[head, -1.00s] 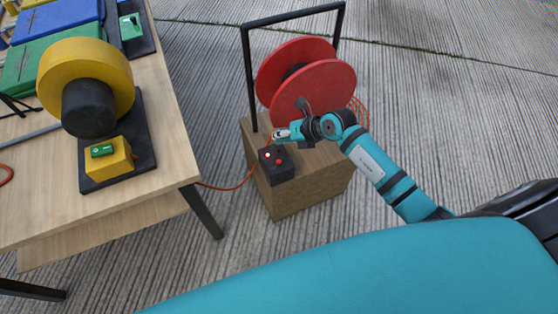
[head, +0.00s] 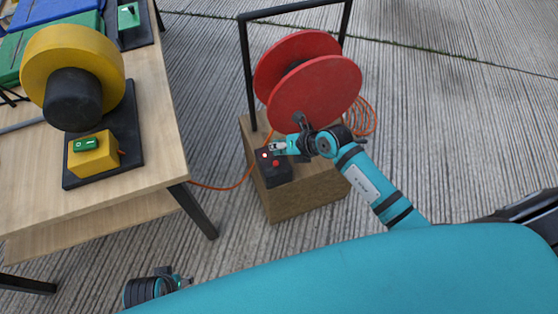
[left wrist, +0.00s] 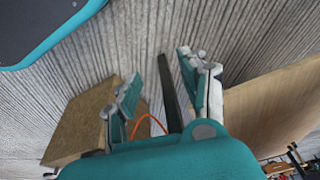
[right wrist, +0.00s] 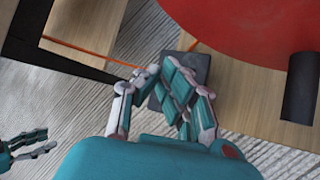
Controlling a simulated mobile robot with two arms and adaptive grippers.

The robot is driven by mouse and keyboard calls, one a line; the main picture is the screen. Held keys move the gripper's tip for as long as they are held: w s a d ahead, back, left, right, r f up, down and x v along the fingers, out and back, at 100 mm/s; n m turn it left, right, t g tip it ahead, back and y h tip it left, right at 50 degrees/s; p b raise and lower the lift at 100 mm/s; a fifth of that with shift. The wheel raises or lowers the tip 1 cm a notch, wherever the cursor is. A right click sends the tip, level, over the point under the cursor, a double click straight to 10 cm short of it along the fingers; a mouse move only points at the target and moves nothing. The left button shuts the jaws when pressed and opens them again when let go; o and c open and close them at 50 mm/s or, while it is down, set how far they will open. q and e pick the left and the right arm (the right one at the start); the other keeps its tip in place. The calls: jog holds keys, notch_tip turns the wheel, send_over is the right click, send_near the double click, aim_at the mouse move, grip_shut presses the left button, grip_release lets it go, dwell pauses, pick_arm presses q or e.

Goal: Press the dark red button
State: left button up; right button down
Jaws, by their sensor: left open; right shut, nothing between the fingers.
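A dark red button (head: 276,163) sits on top of a small black box (head: 274,178), beside a small pale light or button (head: 265,155). My right gripper (head: 278,147) is shut and empty, just above the far side of the box. In the right wrist view its fingers (right wrist: 155,77) overlap the black box (right wrist: 198,65) and hide the red button; I cannot tell if they touch the box. My left gripper (head: 184,281) is low near the bottom edge of the head view. In the left wrist view its fingers (left wrist: 160,75) are open and empty.
The box sits on a wooden block (head: 305,193) beside a red reel (head: 315,88) on a black frame. An orange cable (head: 220,189) runs to the box's side. A wooden table (head: 150,170) with a yellow blower (head: 72,75) stands left. Concrete floor lies between.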

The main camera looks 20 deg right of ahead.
aim_at(277, 161)
jog(key=shift+d+f+b, duration=0.1)
jog(key=shift+f+b, duration=0.2)
jog(key=shift+f, duration=0.3)
jog(key=shift+f+b, duration=0.75)
jog(key=shift+f, duration=0.15)
pick_arm(q)
notch_tip(277, 161, up, 9)
jog(key=a, duration=0.1)
jog(key=shift+s+a+r+t, duration=0.15)
jog(key=shift+s+t, duration=0.15)
jog(key=shift+s, duration=0.05)
pick_arm(e)
jog(key=shift+f, duration=0.15)
jog(key=shift+f, duration=0.15)
jog(key=shift+f, duration=0.25)
